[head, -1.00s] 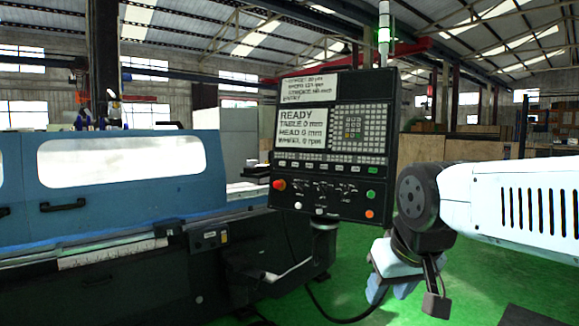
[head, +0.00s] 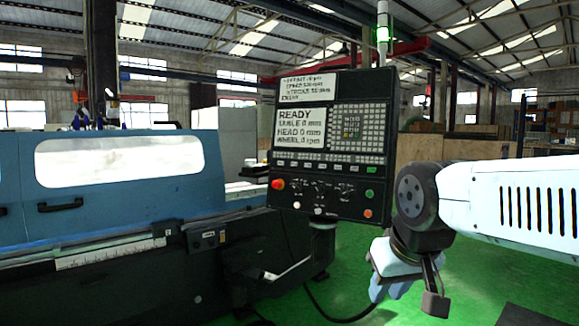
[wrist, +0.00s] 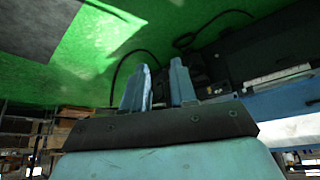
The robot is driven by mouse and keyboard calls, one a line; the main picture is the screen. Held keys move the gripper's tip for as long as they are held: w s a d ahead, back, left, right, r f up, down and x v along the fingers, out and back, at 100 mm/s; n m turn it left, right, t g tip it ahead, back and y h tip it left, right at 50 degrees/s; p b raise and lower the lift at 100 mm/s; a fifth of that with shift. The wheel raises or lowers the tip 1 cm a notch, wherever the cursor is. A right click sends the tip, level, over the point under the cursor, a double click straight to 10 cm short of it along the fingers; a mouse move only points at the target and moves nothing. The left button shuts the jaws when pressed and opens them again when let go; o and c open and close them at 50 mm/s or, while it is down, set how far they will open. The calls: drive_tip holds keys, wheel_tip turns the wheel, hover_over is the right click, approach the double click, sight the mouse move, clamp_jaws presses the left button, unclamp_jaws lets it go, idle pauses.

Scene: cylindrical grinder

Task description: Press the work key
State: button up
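The black control panel (head: 375,205) stands upright on the grinder's front. Its screen (head: 299,128) reads READY, with table and head at 0 mm and wheel at 0 rpm. A row of small keys (head: 325,167) runs below the screen, ending in a green key (head: 371,168) at right. The key labels are too small to read, so I cannot tell which is the work key. My gripper (head: 388,292) hangs low, right of and below the panel, touching nothing. In the wrist view, its two blue fingers (wrist: 161,68) stand apart with nothing between them.
The blue grinder (head: 110,205) with its windowed cover fills the left. A red knob (head: 277,184) and a green button (head: 370,196) sit lower on the panel. A black cable (head: 335,317) loops over the open green floor (head: 345,270) below the panel.

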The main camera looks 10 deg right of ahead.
clamp_jaws()
idle(1.4)
